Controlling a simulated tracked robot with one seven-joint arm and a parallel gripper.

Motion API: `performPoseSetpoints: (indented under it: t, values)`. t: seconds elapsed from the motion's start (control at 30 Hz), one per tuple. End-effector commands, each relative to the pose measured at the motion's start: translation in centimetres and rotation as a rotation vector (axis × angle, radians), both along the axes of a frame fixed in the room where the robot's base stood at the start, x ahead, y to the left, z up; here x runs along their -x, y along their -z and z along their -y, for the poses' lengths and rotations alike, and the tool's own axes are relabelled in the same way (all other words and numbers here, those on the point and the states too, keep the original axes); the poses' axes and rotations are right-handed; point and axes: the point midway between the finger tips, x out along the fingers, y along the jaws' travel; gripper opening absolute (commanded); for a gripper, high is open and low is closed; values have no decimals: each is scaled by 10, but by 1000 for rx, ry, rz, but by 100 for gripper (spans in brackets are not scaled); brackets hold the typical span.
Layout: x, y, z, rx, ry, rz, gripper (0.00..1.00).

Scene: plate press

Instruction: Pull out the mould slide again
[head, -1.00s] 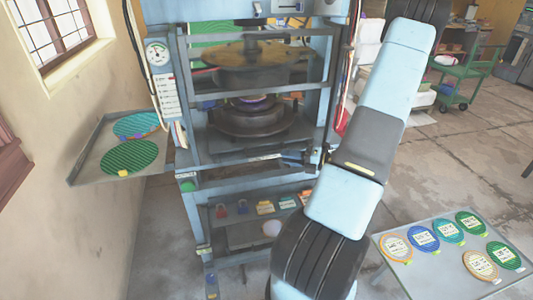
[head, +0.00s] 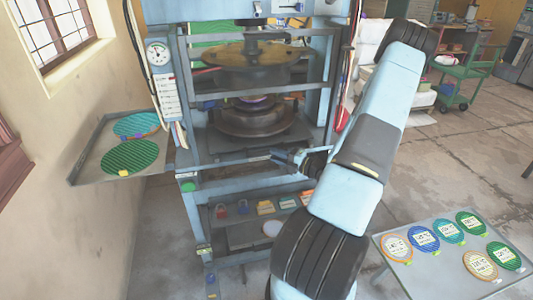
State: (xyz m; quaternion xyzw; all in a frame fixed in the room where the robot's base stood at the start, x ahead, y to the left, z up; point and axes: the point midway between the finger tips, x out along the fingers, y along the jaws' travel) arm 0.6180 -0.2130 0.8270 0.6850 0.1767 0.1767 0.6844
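The press (head: 322,70) stands in the middle, a pale blue frame. Inside it the mould slide (head: 225,146) is a dark flat plate. A round dark lower mould (head: 250,122) sits on it. A brassy round upper plate (head: 250,58) hangs above with a gap between them. My gripper (head: 277,157) is at the front of the press, at the height of the slide's front edge and right of its middle. Its fingertips are small and dark against the front bar. I cannot tell whether they touch it or how far apart they are.
A side tray (head: 88,172) at left holds two round plates, teal and green. A low table (head: 405,270) at right holds several coloured discs. A lower shelf (head: 225,228) in the press carries padlocks and small boxes. A green trolley (head: 465,72) stands at the back right.

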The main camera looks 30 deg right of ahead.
Motion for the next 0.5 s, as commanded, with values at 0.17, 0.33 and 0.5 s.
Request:
performPoseSetpoints:
  t: [0.17,0.33,0.5]
  values:
    - [-23,0,-14,0,-3,0,26]
    - [-36,0,-20,1,-1,0,26]
    - [-40,0,-22,0,0,-1,26]
